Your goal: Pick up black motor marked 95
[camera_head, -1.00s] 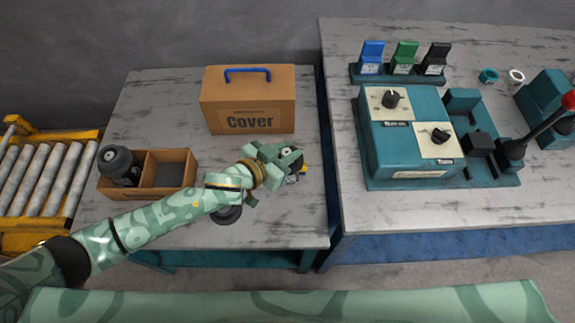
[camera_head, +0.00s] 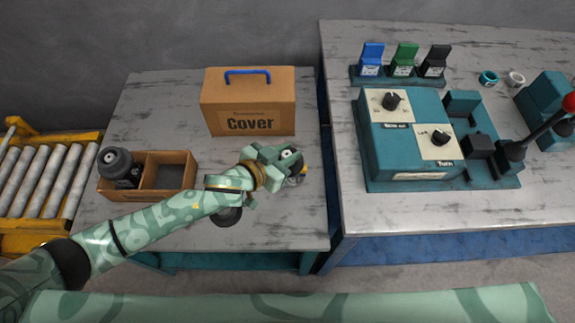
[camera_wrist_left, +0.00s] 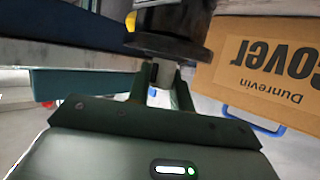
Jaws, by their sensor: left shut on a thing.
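My left gripper (camera_head: 285,158) is over the right part of the left table, in front of the cover box. In the left wrist view its two fingers (camera_wrist_left: 160,85) are shut on a dark motor (camera_wrist_left: 170,40), at the narrow part below its wide round flange. In the head view the gripper mostly hides this motor, and I cannot read any number on it. Another black motor (camera_head: 118,167) stands in the left compartment of an open cardboard box (camera_head: 160,193). A dark round part (camera_head: 228,216) shows below my left forearm, partly hidden. My right gripper is not in view.
A cardboard cover box (camera_head: 250,100) with a blue handle stands at the back. The box's right compartment looks empty. A roller conveyor (camera_head: 35,185) is at the left. A teal control machine (camera_head: 412,140) with knobs and a red-tipped lever is on the right table.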

